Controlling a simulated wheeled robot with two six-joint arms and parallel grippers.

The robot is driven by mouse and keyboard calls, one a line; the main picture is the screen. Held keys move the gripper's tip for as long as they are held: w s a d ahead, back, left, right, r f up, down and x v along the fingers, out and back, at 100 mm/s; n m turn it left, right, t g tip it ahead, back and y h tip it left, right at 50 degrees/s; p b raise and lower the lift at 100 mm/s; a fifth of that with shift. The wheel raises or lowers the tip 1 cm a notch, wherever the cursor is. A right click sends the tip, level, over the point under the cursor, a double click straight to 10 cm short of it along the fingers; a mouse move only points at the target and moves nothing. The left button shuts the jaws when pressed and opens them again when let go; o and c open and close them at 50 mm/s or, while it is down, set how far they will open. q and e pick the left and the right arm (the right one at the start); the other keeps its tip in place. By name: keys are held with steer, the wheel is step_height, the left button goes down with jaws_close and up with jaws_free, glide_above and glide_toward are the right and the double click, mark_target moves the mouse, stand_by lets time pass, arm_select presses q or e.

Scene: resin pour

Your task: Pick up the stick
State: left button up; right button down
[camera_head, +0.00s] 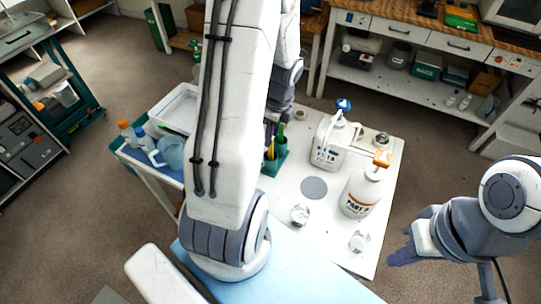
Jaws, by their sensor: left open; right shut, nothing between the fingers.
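A green cup (277,164) stands on the white table, holding upright sticks (271,150), one yellow and one green at the visible tips. My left arm crosses the view and hides the cup's left side. My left gripper (272,126) is mostly hidden beyond this arm, just above and behind the cup; it is open, and no stick shows in it. My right gripper (404,256) is shut and empty, off the table's right edge, well away from the cup.
The white table (325,237) holds a blue-capped jug (328,148), an orange-capped PART B bottle (362,192), clear cups (299,214) and a grey disc (314,188).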

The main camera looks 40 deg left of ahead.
arm_select(q)
glide_above(271, 155)
step_height(271, 155, down, 5)
steer(key=shift+w+a, duration=0.15)
steer(key=shift+a, duration=0.05)
jaws_close()
